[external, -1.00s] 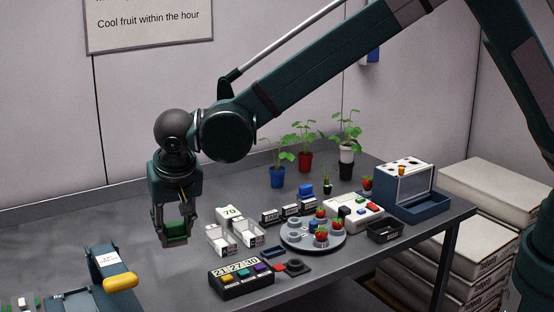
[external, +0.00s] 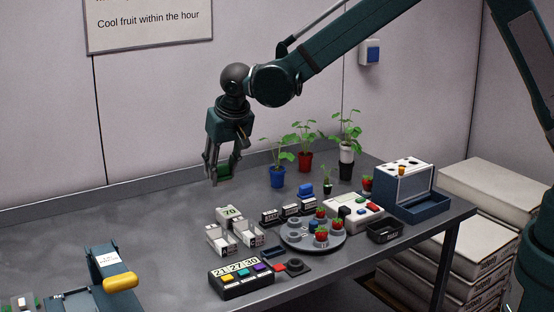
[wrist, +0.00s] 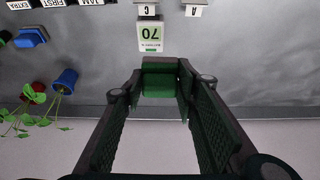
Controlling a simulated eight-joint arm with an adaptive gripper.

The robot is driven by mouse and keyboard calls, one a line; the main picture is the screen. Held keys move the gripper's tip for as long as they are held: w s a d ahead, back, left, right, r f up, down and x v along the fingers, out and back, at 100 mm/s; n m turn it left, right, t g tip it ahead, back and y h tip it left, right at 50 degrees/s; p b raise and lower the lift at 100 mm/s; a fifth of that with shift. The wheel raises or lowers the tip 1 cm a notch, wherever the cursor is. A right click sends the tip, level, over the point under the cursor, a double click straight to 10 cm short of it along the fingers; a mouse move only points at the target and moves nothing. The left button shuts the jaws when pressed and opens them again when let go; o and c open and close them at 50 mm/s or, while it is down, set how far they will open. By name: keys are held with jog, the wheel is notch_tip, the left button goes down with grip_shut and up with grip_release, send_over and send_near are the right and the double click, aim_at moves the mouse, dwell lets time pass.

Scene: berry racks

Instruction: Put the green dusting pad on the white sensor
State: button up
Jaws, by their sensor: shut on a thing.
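My gripper (external: 219,178) is shut on the green dusting pad (external: 225,171) and holds it in the air above the back part of the table, left of the blue pot. In the wrist view the green pad (wrist: 165,84) sits between the two fingers. A white box with a blue front (external: 371,52) is fixed to the back wall, upper right, well apart from my gripper. A white unit with coloured buttons (external: 366,211) stands on the table. I cannot tell for certain which of these white things is the sensor.
Potted plants, with a blue pot (external: 277,178) nearest, stand along the back. White trays with a "70" sign (external: 230,213), a round grey tray (external: 299,245) with strawberries and a timer (external: 241,281) fill the middle. The table's left back is clear.

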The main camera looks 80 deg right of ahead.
jog(key=shift+s+d+r, duration=0.1)
jog(key=shift+s+d, duration=0.05)
jog(key=shift+d, duration=0.45)
jog(key=shift+s+d+r, duration=0.1)
jog(key=shift+s+d, duration=0.05)
jog(key=shift+d, duration=0.4)
jog(key=shift+f, duration=0.15)
send_over(226, 208)
jog(key=s+a, duration=0.1)
jog(key=shift+a+f, duration=0.1)
jog(key=shift+f, duration=2.95)
jog(key=shift+f, duration=0.1)
jog(key=shift+f, duration=1.75)
jog(key=shift+f, duration=0.1)
jog(key=o, duration=0.8)
jog(key=shift+o, duration=0.4)
